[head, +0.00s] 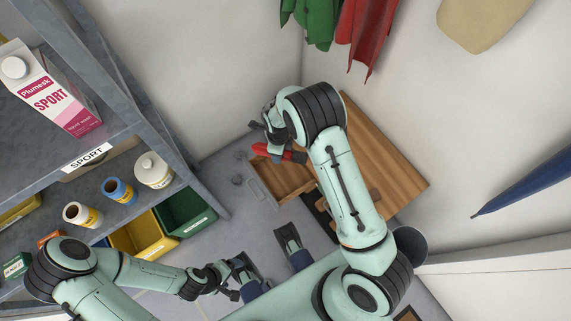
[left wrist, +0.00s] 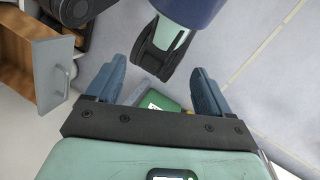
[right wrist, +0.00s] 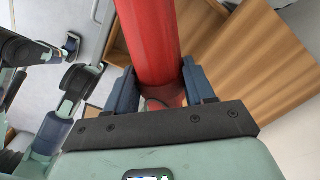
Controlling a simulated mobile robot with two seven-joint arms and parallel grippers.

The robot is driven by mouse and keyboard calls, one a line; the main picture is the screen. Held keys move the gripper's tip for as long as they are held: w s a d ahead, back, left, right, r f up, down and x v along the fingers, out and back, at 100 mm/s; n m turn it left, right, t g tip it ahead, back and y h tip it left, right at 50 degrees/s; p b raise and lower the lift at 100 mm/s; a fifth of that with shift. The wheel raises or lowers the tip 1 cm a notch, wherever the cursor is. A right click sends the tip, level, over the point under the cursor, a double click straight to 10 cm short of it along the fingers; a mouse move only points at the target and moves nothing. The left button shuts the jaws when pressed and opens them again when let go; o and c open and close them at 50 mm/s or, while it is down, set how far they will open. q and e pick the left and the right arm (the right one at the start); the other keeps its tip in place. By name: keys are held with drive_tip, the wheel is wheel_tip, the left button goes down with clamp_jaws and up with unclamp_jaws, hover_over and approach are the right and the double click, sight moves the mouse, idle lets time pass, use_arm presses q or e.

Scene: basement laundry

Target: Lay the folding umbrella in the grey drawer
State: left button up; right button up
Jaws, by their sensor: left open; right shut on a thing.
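The red folding umbrella (head: 272,152) is held in my right gripper (head: 275,143), above the drawer. In the right wrist view the umbrella (right wrist: 150,40) is a thick red cylinder between the fingers, running away towards the top edge. The drawer (head: 262,186) has a grey front and a wooden inside. It stands pulled open from a wooden cabinet, and its grey front also shows in the left wrist view (left wrist: 55,72). What I see of its inside looks empty. My left gripper (head: 234,283) is open and empty, low over the floor, well away from the umbrella.
A grey shelf (head: 118,122) on the left holds a pink-and-white carton (head: 50,88), small bottles, and yellow (head: 140,232) and green (head: 187,210) bins. The cabinet's wooden top (head: 385,165) is clear. Coats and a blue umbrella (head: 525,183) hang along the walls.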

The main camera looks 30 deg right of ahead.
drive_tip(key=b, duration=0.3)
hover_over(281, 175)
wheel_tip(281, 175, down, 14)
drive_tip(key=shift+a+f, duration=0.1)
drive_tip(key=shift+f, duration=0.05)
wheel_tip(281, 175, down, 5)
drive_tip(key=shift+f+b, duration=0.15)
drive_tip(key=shift+b, duration=0.65)
use_arm(q)
drive_tip(key=w+a+f+t, duration=0.2)
drive_tip(key=w+f, duration=0.3)
drive_tip(key=w, duration=0.1)
drive_tip(key=shift+a+f+y, duration=0.2)
drive_tip(key=shift+a+y, duration=0.15)
drive_tip(key=shift+y, duration=0.05)
use_arm(e)
drive_tip(key=shift+f, duration=0.1)
drive_tip(key=shift+f, duration=0.1)
drive_tip(key=o, duration=1.3)
drive_tip(key=shift+c, duration=0.2)
use_arm(q)
drive_tip(key=shift+w+f, duration=0.1)
drive_tip(key=shift+w, duration=0.1)
